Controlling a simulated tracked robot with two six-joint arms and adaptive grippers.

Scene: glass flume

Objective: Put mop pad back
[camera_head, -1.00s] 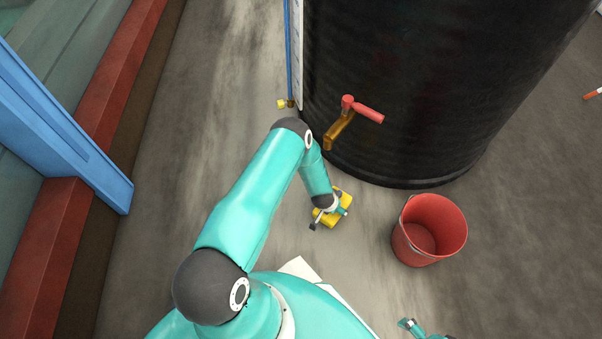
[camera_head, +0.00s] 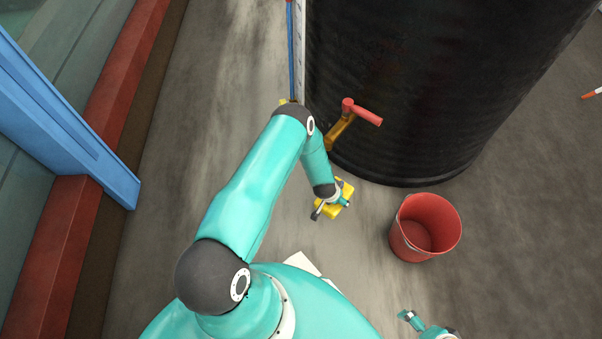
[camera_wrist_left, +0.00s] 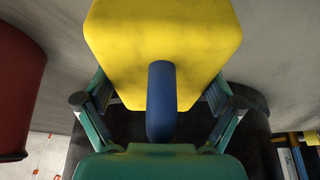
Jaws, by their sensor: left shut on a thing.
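The mop pad looks like a yellow block (camera_head: 342,193) with a blue handle, which shows in the left wrist view (camera_wrist_left: 160,95). My left gripper (camera_head: 331,204) is shut on it, with a finger on each side of the blue handle and the yellow block beyond. The pad is in front of the black tank, left of the red bucket. I cannot tell whether it touches the floor. My right gripper (camera_head: 408,320) is at the bottom edge, apart from everything; its finger spacing is unclear.
A large black ribbed tank (camera_head: 430,90) with a red-handled brass tap (camera_head: 350,118) fills the back. A red bucket (camera_head: 425,228) stands on the right. A blue post (camera_head: 75,130) and red beam (camera_head: 45,240) line the left.

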